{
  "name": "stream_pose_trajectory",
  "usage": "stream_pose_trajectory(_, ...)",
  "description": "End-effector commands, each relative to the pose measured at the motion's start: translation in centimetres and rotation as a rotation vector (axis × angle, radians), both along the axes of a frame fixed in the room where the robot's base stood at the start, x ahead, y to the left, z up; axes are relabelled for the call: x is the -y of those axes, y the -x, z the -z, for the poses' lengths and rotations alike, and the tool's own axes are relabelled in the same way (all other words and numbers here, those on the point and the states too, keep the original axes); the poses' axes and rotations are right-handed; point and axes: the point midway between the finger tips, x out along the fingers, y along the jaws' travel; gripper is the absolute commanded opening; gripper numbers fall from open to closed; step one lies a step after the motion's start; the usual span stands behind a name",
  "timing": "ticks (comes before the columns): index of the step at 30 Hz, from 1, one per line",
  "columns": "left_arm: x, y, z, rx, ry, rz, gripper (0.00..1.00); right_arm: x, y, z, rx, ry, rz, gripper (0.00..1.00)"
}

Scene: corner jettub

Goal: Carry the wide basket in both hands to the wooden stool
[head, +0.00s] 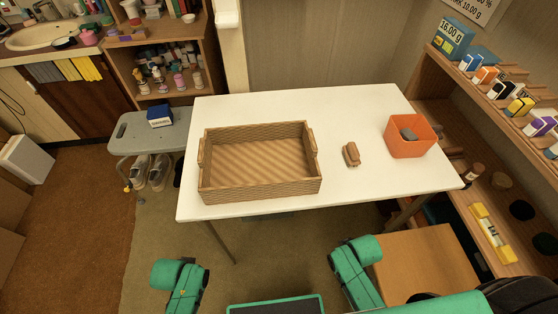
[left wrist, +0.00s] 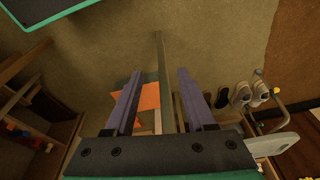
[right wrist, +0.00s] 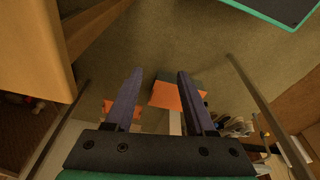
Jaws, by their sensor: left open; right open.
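The wide basket (head: 258,193) is a tan woven tray-like box with raised end handles. It stands upright on the white table, left of the table's middle, and looks empty. The wooden stool (head: 425,262) has a light brown square top and stands at the front right of the table; its edge also shows in the right wrist view (right wrist: 35,45). My left gripper (left wrist: 160,72) is open and empty, above the floor in front of the table. My right gripper (right wrist: 160,72) is open and empty, near the stool. In the head view my arms show below the table, fingers not visible.
The white table (head: 350,110) also holds a brown lumpy item (head: 351,154) and an orange bin (head: 410,140). A grey bench (head: 140,130) with shoes below stands at left. A stocked wooden shelf (head: 480,130) lines the right. The carpet before the table is clear.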

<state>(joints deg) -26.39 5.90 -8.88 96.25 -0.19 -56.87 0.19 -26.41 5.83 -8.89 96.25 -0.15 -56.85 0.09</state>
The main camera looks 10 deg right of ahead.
Motion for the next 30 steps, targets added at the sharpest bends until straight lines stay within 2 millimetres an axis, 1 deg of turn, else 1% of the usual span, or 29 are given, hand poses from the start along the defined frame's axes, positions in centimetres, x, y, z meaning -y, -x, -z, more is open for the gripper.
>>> stream_pose_trajectory(1, 0.1, -0.9, -1.9, 0.02, 0.0, -0.003, 0.55, -0.2, -0.9, -1.9, 0.02, -0.002, 0.002, 0.55)
stream_pose_trajectory(2, 0.1, -1.3, -3.2, 0.03, 0.0, -0.006, 0.55, -0.3, -1.3, -3.2, 0.03, -0.002, 0.004, 0.55)
stream_pose_trajectory(3, 0.1, -1.9, -4.9, 0.046, -0.004, -0.011, 0.55, -0.4, -1.8, -4.9, 0.046, -0.003, 0.007, 0.55)
stream_pose_trajectory(5, 0.1, -2.7, -7.8, 0.078, -0.013, -0.023, 0.55, -0.6, -2.6, -7.7, 0.08, -0.002, 0.014, 0.55)
stream_pose_trajectory(6, 0.0, -3.2, -9.8, 0.11, -0.021, -0.039, 0.55, -0.7, -3.2, -9.7, 0.112, -0.002, 0.023, 0.55)
stream_pose_trajectory(8, -0.3, -4.2, -13.1, 0.181, -0.04, -0.076, 0.55, -1.0, -4.1, -12.8, 0.182, -0.002, 0.048, 0.55)
stream_pose_trajectory(9, -0.5, -5.1, -15.6, 0.256, -0.057, -0.115, 0.55, -1.2, -4.9, -15.2, 0.254, -0.001, 0.074, 0.55)
stream_pose_trajectory(10, -0.7, -6.0, -17.7, 0.334, -0.07, -0.153, 0.55, -1.5, -5.7, -17.2, 0.33, -0.003, 0.101, 0.55)
stream_pose_trajectory(12, -0.6, -7.8, -21.2, 0.507, -0.08, -0.217, 0.55, -2.0, -7.4, -20.5, 0.491, -0.01, 0.15, 0.55)
stream_pose_trajectory(14, 0.1, -9.2, -23.8, 0.648, -0.067, -0.243, 0.55, -2.6, -8.8, -23.0, 0.624, -0.022, 0.178, 0.55)
stream_pose_trajectory(15, 0.8, -10.0, -25.3, 0.731, -0.05, -0.247, 0.55, -3.1, -9.5, -24.4, 0.703, -0.032, 0.186, 0.55)
stream_pose_trajectory(17, 2.1, -10.8, -27.2, 0.832, -0.017, -0.238, 0.55, -4.0, -10.4, -26.3, 0.804, -0.05, 0.19, 0.55)
stream_pose_trajectory(18, 3.2, -11.2, -28.2, 0.889, 0.009, -0.224, 0.55, -4.6, -10.8, -27.5, 0.863, -0.064, 0.188, 0.55)
stream_pose_trajectory(21, 5.6, -11.6, -30.2, 0.996, 0.074, -0.181, 0.55, -6.1, -11.5, -29.9, 0.983, -0.097, 0.173, 0.55)
stream_pose_trajectory(22, 6.2, -11.7, -30.6, 1.017, 0.091, -0.17, 0.55, -6.5, -11.6, -30.4, 1.009, -0.106, 0.168, 0.55)
stream_pose_trajectory(24, 7.2, -11.7, -31.2, 1.045, 0.117, -0.151, 0.55, -7.0, -11.7, -31.2, 1.045, -0.118, 0.158, 0.55)
stream_pose_trajectory(25, 7.3, -11.7, -31.3, 1.05, 0.121, -0.149, 0.55, -7.1, -11.8, -31.3, 1.05, -0.12, 0.157, 0.55)
stream_pose_trajectory(30, 7.3, -11.7, -31.3, 1.051, 0.121, -0.149, 0.55, -7.1, -11.8, -31.3, 1.051, -0.118, 0.155, 0.55)
